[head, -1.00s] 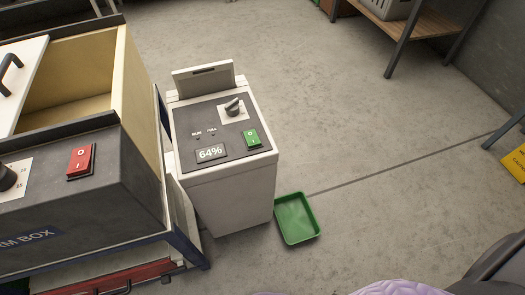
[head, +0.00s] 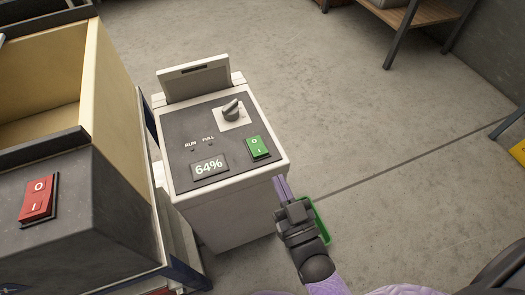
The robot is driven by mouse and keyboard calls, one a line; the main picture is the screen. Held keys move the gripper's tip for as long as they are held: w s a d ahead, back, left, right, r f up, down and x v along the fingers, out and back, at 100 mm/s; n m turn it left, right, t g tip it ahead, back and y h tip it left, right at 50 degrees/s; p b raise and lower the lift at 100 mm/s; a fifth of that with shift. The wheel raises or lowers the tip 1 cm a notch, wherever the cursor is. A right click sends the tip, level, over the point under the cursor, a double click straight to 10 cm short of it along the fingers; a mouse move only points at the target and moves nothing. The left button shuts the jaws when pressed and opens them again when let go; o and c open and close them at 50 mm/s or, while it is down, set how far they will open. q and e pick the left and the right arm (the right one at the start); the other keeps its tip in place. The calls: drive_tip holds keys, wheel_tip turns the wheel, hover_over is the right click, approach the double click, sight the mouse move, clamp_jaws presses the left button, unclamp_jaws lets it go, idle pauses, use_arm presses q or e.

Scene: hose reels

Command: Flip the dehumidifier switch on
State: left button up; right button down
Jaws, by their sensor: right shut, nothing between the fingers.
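The dehumidifier (head: 235,205) is a white cabinet with a dark sloped top panel, standing left of centre. Its green rocker switch (head: 258,147), marked O and I, is at the right of the panel, near its front edge. The RUN and FULL lamps look dark. My right gripper (head: 281,187) is shut and empty, beside the cabinet's right front edge, below the switch and apart from it in the picture. My left gripper is out of view.
A dark box with a red rocker switch (head: 38,199) stands close on the left. A shelf (head: 420,14) is at the upper right. The floor between is clear.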

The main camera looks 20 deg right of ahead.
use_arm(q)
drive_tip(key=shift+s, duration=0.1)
use_arm(e)
drive_tip(key=r+b, duration=0.2)
drive_tip(key=b, duration=0.2)
hover_over(263, 161)
drive_tip(key=shift+w+f, duration=0.2)
drive_tip(key=shift+w, duration=0.2)
drive_tip(key=f+b, duration=0.2)
drive_tip(key=f, duration=0.1)
drive_tip(key=shift+s+f, duration=0.1)
drive_tip(key=shift+s, duration=0.25)
drive_tip(key=shift+s+f, duration=0.1)
drive_tip(key=shift+f, duration=0.2)
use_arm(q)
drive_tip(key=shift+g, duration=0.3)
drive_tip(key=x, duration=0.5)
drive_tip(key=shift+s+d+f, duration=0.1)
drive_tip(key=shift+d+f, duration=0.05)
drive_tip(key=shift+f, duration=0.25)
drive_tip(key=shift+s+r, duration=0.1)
use_arm(e)
drive_tip(key=shift+r, duration=0.1)
